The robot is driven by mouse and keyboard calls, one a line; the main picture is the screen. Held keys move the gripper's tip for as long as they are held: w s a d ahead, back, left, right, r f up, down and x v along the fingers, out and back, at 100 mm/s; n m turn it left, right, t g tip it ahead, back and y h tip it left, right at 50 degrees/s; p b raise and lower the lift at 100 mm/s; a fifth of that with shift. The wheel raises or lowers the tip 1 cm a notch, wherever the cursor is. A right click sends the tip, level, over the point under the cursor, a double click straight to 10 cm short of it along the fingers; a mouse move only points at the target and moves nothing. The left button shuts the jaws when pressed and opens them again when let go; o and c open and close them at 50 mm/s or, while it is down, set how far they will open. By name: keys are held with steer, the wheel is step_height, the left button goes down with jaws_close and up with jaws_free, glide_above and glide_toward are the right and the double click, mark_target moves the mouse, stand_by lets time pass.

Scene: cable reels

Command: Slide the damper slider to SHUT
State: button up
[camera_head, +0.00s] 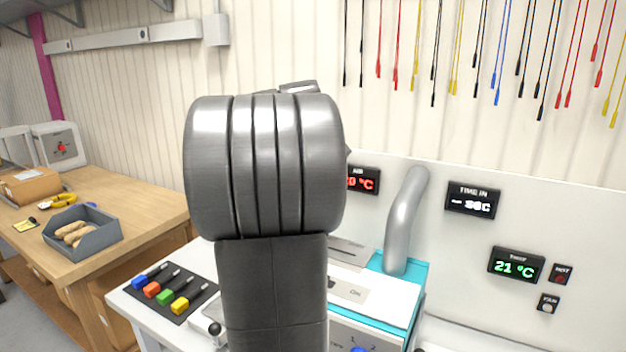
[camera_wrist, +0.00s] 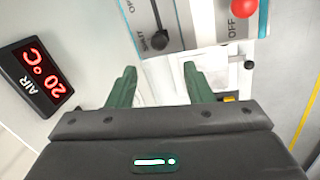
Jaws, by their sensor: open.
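The damper slider's dark round knob (camera_wrist: 159,40) shows in the wrist view at the lower end of a dark slot in a grey plate (camera_wrist: 178,30). It is beside the SHUT lettering; the OPEN lettering is higher up, at the picture's top edge. My gripper (camera_wrist: 160,68) has two green fingers spread apart with nothing between them. The knob appears just beyond the gap between the fingertips, and I cannot tell whether a finger touches it. In the head view my arm hides the gripper and the slider.
A red ball knob (camera_wrist: 237,8) with OFF lettering and a small black ball (camera_wrist: 248,62) are right of the slider. An AIR display (camera_wrist: 38,78) is at left. In the head view a grey pipe (camera_head: 401,225) rises from a teal-edged box (camera_head: 415,277); coloured switches (camera_head: 166,294) are at left.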

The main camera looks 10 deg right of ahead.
steer(key=r, duration=0.5)
steer(key=shift+s+a, duration=0.35)
steer(key=shift+f, duration=0.1)
steer(key=f, duration=0.4)
steer(key=w+d+f, duration=0.1)
steer(key=f, duration=0.4)
steer(key=d+f, duration=0.1)
steer(key=f, duration=0.3)
steer(key=shift+w+f, duration=0.3)
steer(key=shift+w, duration=0.1)
steer(key=shift+s+d, duration=0.45)
steer(key=shift+d, duration=0.35)
steer(key=shift+s+d+r, duration=0.1)
steer(key=shift+s+d, duration=0.1)
steer(key=shift+d, duration=0.1)
